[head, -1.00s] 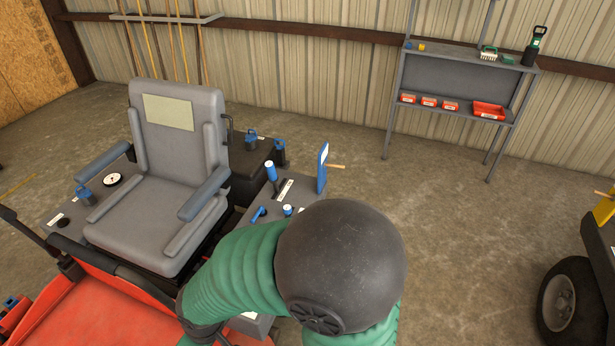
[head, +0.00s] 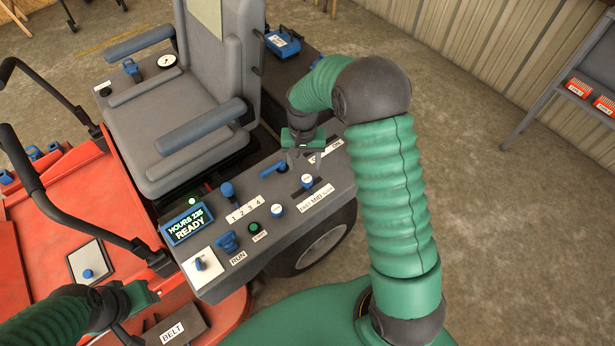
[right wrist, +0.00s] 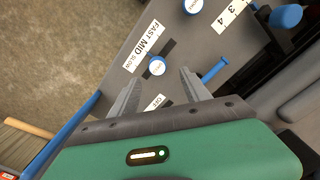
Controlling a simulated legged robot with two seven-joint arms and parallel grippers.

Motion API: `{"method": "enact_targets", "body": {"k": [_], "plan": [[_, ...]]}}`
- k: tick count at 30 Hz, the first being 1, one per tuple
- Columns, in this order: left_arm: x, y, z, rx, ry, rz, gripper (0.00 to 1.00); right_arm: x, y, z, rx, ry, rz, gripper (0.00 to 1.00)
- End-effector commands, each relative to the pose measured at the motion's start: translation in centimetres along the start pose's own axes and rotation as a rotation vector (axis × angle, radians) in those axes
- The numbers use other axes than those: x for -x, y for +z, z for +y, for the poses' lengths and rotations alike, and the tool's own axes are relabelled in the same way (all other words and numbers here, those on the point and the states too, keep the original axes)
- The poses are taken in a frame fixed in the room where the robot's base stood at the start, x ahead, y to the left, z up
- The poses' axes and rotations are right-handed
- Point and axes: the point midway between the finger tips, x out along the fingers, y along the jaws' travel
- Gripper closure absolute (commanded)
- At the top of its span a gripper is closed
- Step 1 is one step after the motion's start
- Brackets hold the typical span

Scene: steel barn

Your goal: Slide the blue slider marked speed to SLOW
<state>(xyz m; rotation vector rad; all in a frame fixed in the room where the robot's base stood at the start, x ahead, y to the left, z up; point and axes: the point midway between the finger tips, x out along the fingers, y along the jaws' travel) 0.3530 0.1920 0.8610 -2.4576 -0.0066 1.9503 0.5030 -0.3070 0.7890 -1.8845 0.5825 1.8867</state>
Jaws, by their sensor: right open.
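The blue speed slider (head: 307,181) has a white-topped knob and stands in a dark slot on the mower's grey right-hand console. Its FAST MID SLOW label (head: 317,197) lies beside the slot. In the right wrist view the knob (right wrist: 157,66) is near the middle of the slot, around MID or a little toward SLOW; I cannot tell exactly. My right gripper (head: 293,158) points down over the console, behind the knob. In the right wrist view its open fingers (right wrist: 160,86) are apart, with the knob just beyond their tips, untouched. My left gripper (head: 138,305) is low at the left; its jaws are unclear.
Another knob (head: 277,209), a lever (head: 227,190), a green button (head: 254,227) and a READY display (head: 188,225) share the console. The seat's armrest (head: 202,126) is left of my right gripper. A blue lever (right wrist: 215,69) lies right of its fingers.

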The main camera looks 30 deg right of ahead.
Motion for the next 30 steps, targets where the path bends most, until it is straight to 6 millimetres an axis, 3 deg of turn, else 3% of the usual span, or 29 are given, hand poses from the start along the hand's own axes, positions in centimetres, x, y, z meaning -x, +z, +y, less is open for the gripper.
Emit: {"method": "enact_targets", "body": {"k": [3, 9, 20, 30], "plan": [[-0.6, 0.1, 0.0, 0.0, 0.0, 0.0, 0.64, -3.6, -0.1, 0.5, -0.002, -0.002, -0.006, 0.45], [-1.0, 0.2, 0.0, 0.0, 0.0, 0.0, 0.64, -7.3, -0.4, 0.9, -0.003, -0.009, -0.007, 0.45], [-1.0, 0.2, 0.0, -0.001, 0.0, 0.0, 0.64, -8.2, -0.5, 0.8, -0.001, -0.01, -0.005, 0.45], [-1.0, 0.2, 0.0, -0.001, 0.0, 0.0, 0.64, -8.1, -0.5, 0.8, -0.001, -0.01, -0.005, 0.88]]}}
